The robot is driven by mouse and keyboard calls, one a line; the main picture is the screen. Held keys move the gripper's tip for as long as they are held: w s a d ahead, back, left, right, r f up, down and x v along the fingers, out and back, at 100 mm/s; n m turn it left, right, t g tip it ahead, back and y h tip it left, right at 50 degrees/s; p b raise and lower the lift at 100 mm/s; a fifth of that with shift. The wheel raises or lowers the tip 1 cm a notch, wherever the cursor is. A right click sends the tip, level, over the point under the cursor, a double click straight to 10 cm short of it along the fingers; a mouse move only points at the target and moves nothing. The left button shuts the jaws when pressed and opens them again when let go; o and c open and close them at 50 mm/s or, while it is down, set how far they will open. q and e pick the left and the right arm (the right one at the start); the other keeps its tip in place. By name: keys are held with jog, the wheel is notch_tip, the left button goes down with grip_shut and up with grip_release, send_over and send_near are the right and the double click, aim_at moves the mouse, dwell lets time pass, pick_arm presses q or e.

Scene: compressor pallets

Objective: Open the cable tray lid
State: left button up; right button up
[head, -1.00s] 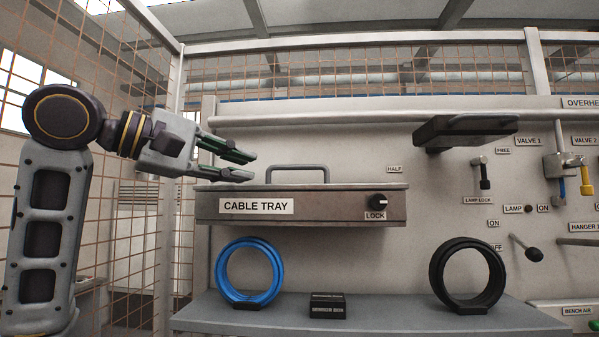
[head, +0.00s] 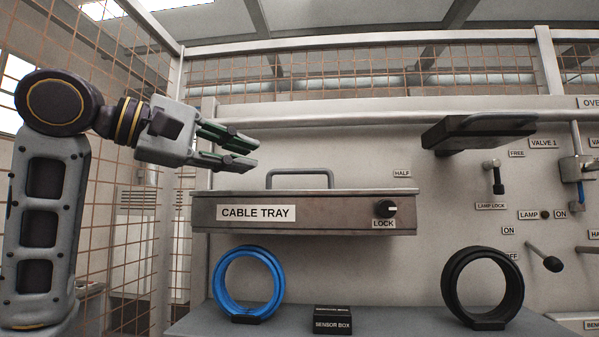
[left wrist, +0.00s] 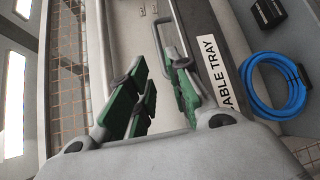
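The cable tray (head: 340,220) is a grey metal box on the back panel, labelled CABLE TRAY. Its flat lid (head: 375,191) is down, with a grey bar handle (head: 300,172) standing on top. A black lock knob (head: 388,208) is on the front face at the right, its white mark toward the right. My left gripper (head: 254,154) is open and empty, above the lid's left part and left of the handle, apart from it in the head view. In the left wrist view the green-padded fingers (left wrist: 163,85) are spread, and the handle (left wrist: 170,30) shows beyond them near the right finger.
Below the tray, a shelf (head: 400,315) holds a blue coil (head: 224,283), a black sensor box (head: 332,319) and a black coil (head: 456,290). A dark fixture (head: 480,130) juts out at the upper right. Levers and valves are further right. Wire mesh stands at the left.

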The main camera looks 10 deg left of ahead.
aim_at(296, 171)
pick_arm(q)
jog(key=p+x, duration=0.3)
jog(key=x, duration=1)
jog(key=shift+p, duration=0.35)
grip_shut()
